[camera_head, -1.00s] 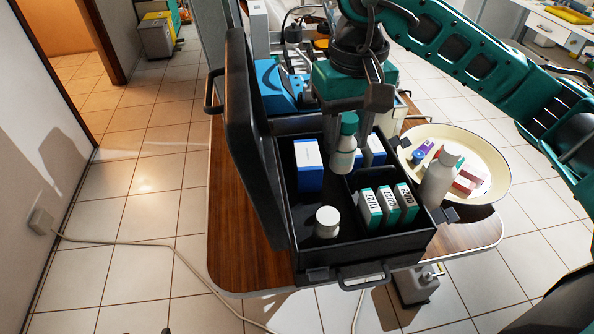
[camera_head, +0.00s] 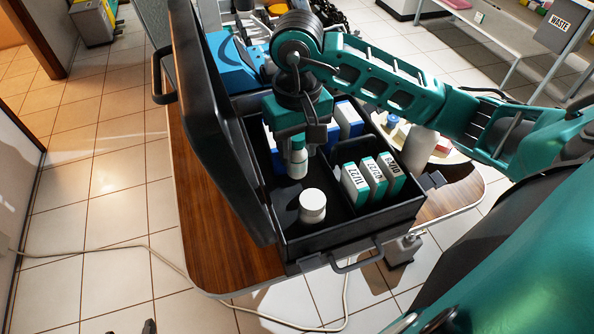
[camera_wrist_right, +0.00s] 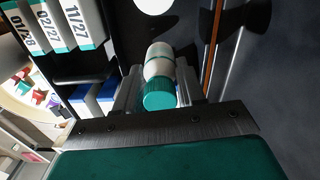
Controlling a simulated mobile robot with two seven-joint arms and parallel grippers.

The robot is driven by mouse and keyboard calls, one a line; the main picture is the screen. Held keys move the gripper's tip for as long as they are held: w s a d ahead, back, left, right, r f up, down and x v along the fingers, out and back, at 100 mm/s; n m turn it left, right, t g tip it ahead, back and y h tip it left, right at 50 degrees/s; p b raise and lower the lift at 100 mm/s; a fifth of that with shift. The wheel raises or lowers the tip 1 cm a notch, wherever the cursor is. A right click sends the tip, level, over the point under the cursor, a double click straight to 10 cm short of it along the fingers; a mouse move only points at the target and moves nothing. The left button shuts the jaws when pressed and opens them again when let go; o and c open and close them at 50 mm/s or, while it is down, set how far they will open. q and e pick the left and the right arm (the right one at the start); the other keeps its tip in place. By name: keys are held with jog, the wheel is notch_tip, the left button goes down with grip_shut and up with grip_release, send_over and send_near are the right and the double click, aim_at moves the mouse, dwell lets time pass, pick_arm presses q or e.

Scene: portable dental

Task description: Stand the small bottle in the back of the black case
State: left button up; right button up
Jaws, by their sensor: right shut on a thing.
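The small white bottle with a teal cap (camera_head: 298,160) is upright in my right gripper (camera_head: 300,143), inside or just above the open black case (camera_head: 335,224). In the right wrist view the bottle (camera_wrist_right: 158,68) sits between the two fingers (camera_wrist_right: 158,92), which are shut on it. Whether its base touches the case floor cannot be told. The bottle is behind a white round jar (camera_head: 312,205) and left of the upright white and teal boxes (camera_head: 372,176). My left gripper is not in view.
The case's raised lid (camera_head: 215,120) stands close on the left. Blue and white boxes (camera_head: 347,120) stand at the back of the case. A cream tray (camera_head: 452,153) with a grey-white bottle (camera_head: 421,146) lies to the right. The case is on a wooden table (camera_head: 200,240).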

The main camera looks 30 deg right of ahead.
aim_at(297, 171)
jog(key=shift+f, duration=3.3)
jog(key=shift+f+b, duration=0.2)
jog(key=shift+b, duration=0.15)
jog(key=o, duration=1.1)
jog(key=shift+c, duration=0.2)
jog(key=shift+r, duration=0.15)
notch_tip(297, 171, up, 12)
jog(key=shift+r+p, duration=0.1)
jog(key=shift+p, duration=0.3)
